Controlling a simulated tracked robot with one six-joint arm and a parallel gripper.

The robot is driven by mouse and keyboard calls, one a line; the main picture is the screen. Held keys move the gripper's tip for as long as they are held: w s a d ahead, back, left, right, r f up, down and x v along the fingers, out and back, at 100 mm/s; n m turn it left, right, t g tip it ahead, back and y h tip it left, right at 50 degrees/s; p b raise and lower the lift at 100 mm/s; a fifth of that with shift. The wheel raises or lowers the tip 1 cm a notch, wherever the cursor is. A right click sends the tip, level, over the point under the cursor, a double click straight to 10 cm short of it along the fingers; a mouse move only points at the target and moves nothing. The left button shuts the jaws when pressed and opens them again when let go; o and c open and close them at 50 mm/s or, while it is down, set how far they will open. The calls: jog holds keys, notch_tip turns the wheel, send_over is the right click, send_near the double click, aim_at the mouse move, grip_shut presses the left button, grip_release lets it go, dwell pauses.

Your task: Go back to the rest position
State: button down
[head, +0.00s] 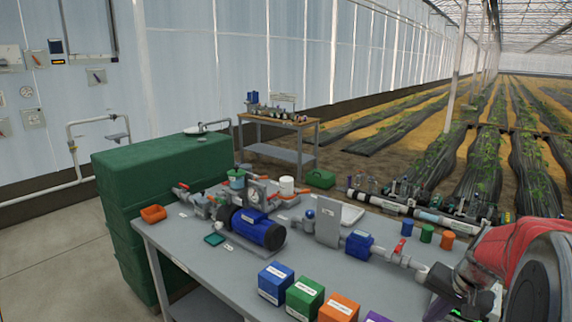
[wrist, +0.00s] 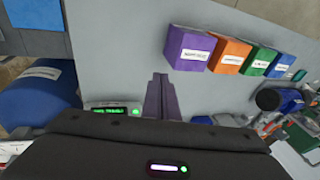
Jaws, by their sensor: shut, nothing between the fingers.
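My gripper (wrist: 160,92) shows in the wrist view with its two slim fingers together and nothing between them. The fingers are over the grey bench top (wrist: 115,50), and I cannot tell their height above it. A purple box (wrist: 190,48) stands beyond the fingertips to the right, apart from them. My red and grey arm fills the right edge of the head view, and the fingers cannot be made out there.
Orange (head: 338,308), green (head: 305,299) and blue (head: 276,283) boxes line the bench's front edge. A blue pump (head: 258,230), valves and pipework stand behind them. A small unit with a lit green display (wrist: 112,108) is left of my fingers. A green tank (head: 165,180) stands left.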

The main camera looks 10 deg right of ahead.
jog(key=s+a+r+n, duration=0.3)
jog(key=s+a, duration=0.1)
jog(key=a, duration=0.5)
jog(key=s+a+r+n+t, duration=0.1)
jog(key=s+a+r+n, duration=0.2)
jog(key=a, duration=0.6)
jog(key=s+a+r+n+t, duration=0.1)
jog(key=s+a+r+n, duration=0.2)
jog(key=a, duration=0.7)
jog(key=shift+s+h, duration=0.3)
jog(key=shift+s, duration=0.8)
jog(key=shift+a+r, duration=0.1)
